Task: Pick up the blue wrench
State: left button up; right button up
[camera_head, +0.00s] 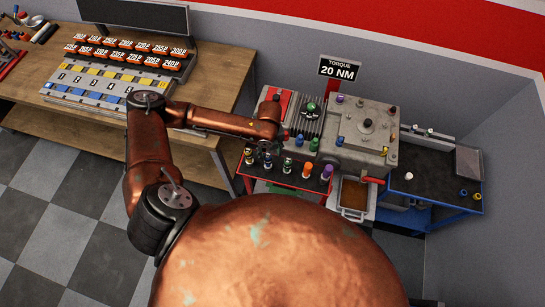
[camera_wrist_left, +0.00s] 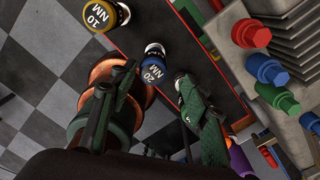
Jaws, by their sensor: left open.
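The blue wrench (camera_wrist_left: 152,70) shows in the left wrist view as a blue cap marked 20 NM with a pale end. It lies between and just beyond the fingertips of my left gripper (camera_wrist_left: 152,98), which is open and empty. In the head view the blue wrench (camera_head: 268,161) is in a row of coloured caps at the red tray's front. My left gripper (camera_head: 264,148) is directly above it there and partly covers that area. I cannot tell whether a finger touches it. My right gripper is in neither view.
A yellow cap marked 10 NM (camera_wrist_left: 104,14) sits beside the blue one. Green (camera_head: 287,167), orange (camera_head: 308,170) and purple (camera_head: 327,172) caps continue the row. A grey engine block (camera_head: 358,138) with coloured bolts stands behind. A 20 NM torque sign (camera_head: 338,68) rises above it.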

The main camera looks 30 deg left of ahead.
aim_at(268, 155)
pick_arm(q)
jog(key=shift+a+f, duration=0.15)
jog(key=shift+f, duration=0.1)
jog(key=f, duration=0.3)
jog(key=shift+s+a+f+p, duration=0.1)
jog(key=shift+s+a+p, duration=0.15)
jog(key=shift+p, duration=0.1)
notch_tip(268, 155, down, 3)
jog(key=shift+s+f+p, duration=0.15)
jog(key=shift+p, duration=0.15)
jog(key=shift+f, duration=0.35)
jog(key=shift+c, duration=1.1)
jog(key=c, duration=1)
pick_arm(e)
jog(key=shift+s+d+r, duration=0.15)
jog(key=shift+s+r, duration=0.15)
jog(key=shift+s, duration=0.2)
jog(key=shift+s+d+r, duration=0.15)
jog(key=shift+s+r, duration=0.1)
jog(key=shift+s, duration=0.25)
